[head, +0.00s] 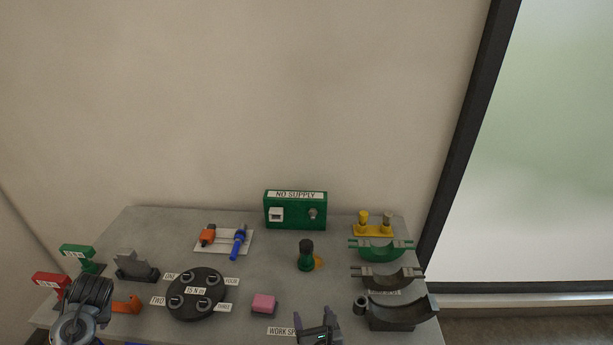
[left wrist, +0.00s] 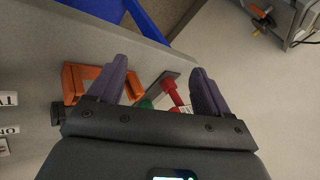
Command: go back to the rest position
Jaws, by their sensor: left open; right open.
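My right gripper (head: 319,328) shows at the bottom edge of the head view, over the front of the grey table (head: 240,325), beside the partly covered "WORK SP…" label. Its jaws are apart and I see nothing between them. My left arm's dark wrist shows at the lower left of the head view, in front of the red sign stand, and its fingers cannot be made out there. In the left wrist view my left gripper (left wrist: 160,72) has its two purple fingers wide apart. An orange block (left wrist: 88,82) and a red piece (left wrist: 171,92) lie beyond them, not gripped.
A black round holder (head: 196,312) with several sockets and a pink block (head: 263,304) are near the front. Green (head: 381,252) and dark curved cradles stand at the right. A green "NO SUPPLY" box (head: 295,213) is at the back. The table between has bare patches.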

